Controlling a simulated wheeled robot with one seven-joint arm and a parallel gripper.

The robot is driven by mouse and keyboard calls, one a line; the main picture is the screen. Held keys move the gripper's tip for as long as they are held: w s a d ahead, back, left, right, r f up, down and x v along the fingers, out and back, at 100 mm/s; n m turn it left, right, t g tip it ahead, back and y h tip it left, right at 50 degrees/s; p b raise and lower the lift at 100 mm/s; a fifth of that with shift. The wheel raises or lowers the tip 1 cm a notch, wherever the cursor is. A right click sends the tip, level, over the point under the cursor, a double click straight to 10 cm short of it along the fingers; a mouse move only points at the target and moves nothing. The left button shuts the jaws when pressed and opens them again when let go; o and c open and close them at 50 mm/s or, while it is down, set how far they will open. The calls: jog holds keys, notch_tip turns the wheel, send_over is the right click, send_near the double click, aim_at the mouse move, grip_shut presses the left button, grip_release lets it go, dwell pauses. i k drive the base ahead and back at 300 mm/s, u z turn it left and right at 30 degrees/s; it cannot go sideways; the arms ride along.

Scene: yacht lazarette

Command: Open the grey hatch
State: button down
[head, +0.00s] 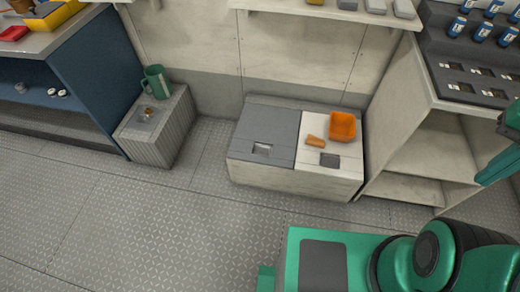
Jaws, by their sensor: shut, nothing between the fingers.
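The grey hatch (267,128) is the left half of the top of a low pale locker (295,180) against the back wall. It lies flat and looks closed. A small recessed pull (262,148) sits near its front edge. My gripper cannot be made out in the head view. Green parts of my arm show at the right edge and lower right, well away from the hatch.
An orange bin (342,126), an orange piece (315,141) and a dark square (330,160) are on the locker's white right half. A ribbed box (155,135) with a green mug (156,82) stands left. Open shelving (415,150) stands close right. The floor (150,220) in front is clear.

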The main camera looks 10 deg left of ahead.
aim_at(265, 135)
jog(key=z, duration=0.1)
jog(key=i, duration=1)
jog(key=u, duration=0.1)
